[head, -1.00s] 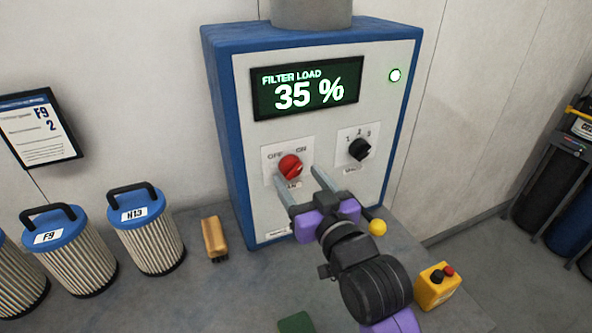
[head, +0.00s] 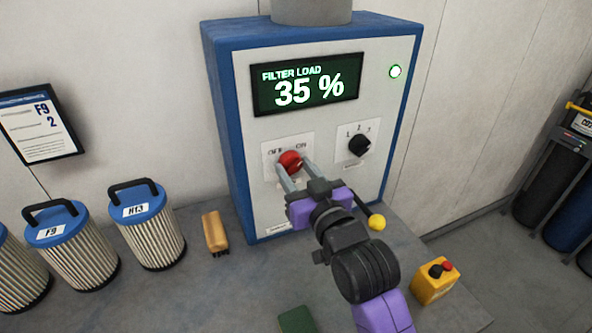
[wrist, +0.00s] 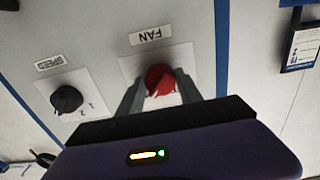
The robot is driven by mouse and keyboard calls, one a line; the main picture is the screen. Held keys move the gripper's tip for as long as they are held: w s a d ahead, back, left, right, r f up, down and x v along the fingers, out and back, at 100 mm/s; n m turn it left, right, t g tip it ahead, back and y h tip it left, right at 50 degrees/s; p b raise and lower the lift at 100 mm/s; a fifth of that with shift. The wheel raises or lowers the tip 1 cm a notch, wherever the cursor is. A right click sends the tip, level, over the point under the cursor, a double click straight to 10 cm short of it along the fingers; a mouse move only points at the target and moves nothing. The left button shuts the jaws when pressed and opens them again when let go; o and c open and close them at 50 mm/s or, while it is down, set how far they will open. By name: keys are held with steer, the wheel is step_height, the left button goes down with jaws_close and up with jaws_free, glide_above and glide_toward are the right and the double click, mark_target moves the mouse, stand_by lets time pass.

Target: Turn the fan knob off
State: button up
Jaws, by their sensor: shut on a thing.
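The red fan knob (head: 290,160) sits on its white plate marked OFF and ON, on the front of the blue and white filter unit (head: 325,140). In the wrist view the red knob (wrist: 159,80) stands between my two fingers under the upside-down FAN label (wrist: 151,35). My gripper (head: 294,170) is shut on the knob, one finger on each side. The fingers hide part of the plate and the knob's lower part. Whether the knob points to OFF or ON is hard to tell. The display (head: 306,85) reads FILTER LOAD 35 %, and a green lamp (head: 395,71) is lit.
The black speed knob (head: 359,145) is just right of the fan knob. Blue-topped filters (head: 150,225) and a brush (head: 215,232) stand on the left of the bench. A yellow button box (head: 436,281) and a yellow ball-ended lever (head: 376,222) are at right.

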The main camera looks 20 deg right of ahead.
steer(key=shift+n, duration=0.3)
steer(key=n, duration=0.3)
steer(key=shift+n+b, duration=0.3)
steer(key=shift+b, duration=0.05)
steer(key=n, duration=0.4)
steer(key=shift+d+n+b, duration=0.1)
steer(key=shift+n+b, duration=0.2)
steer(key=shift+b, duration=0.05)
steer(key=n, duration=0.4)
steer(key=shift+b, duration=0.35)
steer(key=n, duration=0.5)
steer(key=shift+r+b, duration=0.15)
steer(key=shift+b, duration=0.2)
steer(key=o, duration=1.4)
steer(key=shift+c, duration=0.2)
